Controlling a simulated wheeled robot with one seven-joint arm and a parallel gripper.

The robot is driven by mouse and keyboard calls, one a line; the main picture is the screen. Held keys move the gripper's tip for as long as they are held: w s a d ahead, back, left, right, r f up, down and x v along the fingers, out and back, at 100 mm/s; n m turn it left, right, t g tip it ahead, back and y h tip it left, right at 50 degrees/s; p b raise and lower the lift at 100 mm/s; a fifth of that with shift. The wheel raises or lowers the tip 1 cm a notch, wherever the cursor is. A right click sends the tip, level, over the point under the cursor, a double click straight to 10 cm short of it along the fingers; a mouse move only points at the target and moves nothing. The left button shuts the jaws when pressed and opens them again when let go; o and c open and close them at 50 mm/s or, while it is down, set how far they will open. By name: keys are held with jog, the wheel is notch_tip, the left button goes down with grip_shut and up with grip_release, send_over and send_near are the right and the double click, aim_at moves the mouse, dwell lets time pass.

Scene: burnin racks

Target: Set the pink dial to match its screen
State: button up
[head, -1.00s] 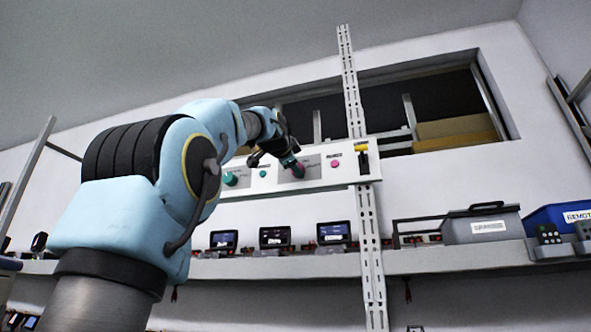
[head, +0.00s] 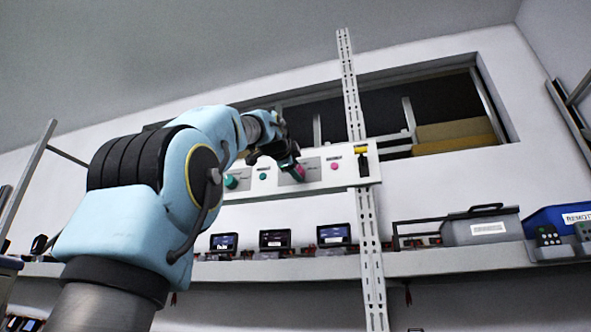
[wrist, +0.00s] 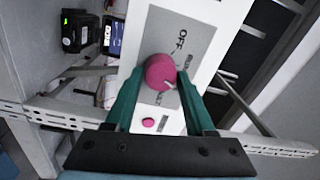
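The pink dial (wrist: 160,72) is on a grey plate (wrist: 196,42) marked "OFF" and more lettering, partly hidden. A pale mark shows low on the dial's right side. In the wrist view my gripper (wrist: 160,76) has one teal finger on each side of the dial, very close to it; I cannot tell whether they touch it. In the head view the dial (head: 299,173) shows small below my gripper (head: 290,165). Several small lit screens stand on the shelf below, among them a middle one (head: 275,239); their text is too small to read.
A grey box (head: 487,228) and blue bin (head: 556,222) sit on the shelf.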

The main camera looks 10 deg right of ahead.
jog(key=o, duration=0.4)
jog(key=shift+c, duration=0.2)
jog(key=b+v, duration=0.5)
jog(key=v, duration=0.5)
jog(key=shift+s, duration=0.4)
jog(key=shift+a+f, duration=0.1)
jog(key=shift+a, duration=0.05)
